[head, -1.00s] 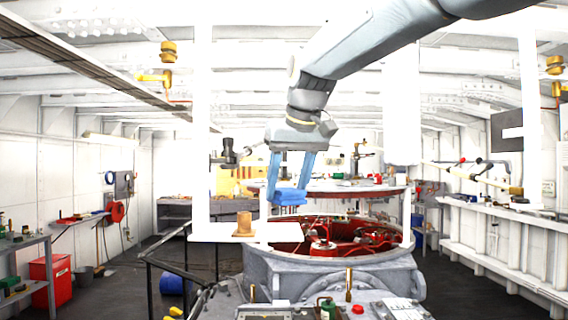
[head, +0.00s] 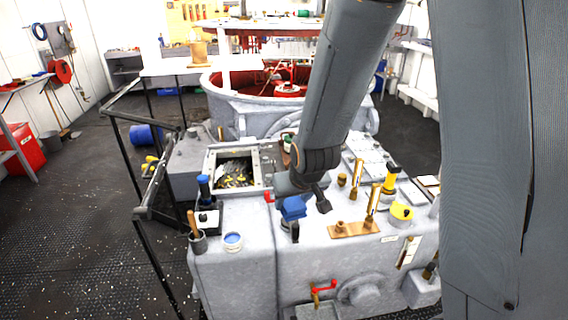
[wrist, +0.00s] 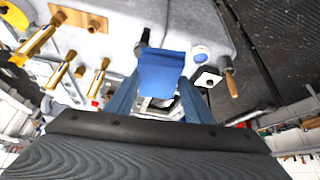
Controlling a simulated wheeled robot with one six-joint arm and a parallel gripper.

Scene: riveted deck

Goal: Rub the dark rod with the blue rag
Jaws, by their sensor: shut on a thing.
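My gripper (head: 290,200) is low over the grey machine top (head: 245,215), partly hidden by my own arm in the head view. It is shut on a folded blue rag (head: 293,208), which fills the space between the blue fingers in the wrist view (wrist: 162,72). A short dark rod (head: 295,229) shows just under the rag. Its end also shows in the wrist view (wrist: 144,38), just beyond the rag's edge. The rag hides most of it. The rag looks very close to it; I cannot tell whether they touch.
A cup with a wooden handle (head: 198,243), a blue-topped tin (head: 233,241) and a blue-handled tool (head: 204,189) are left. A black railing (head: 127,118) borders the left. A red-handled valve (head: 322,288) is on the front.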

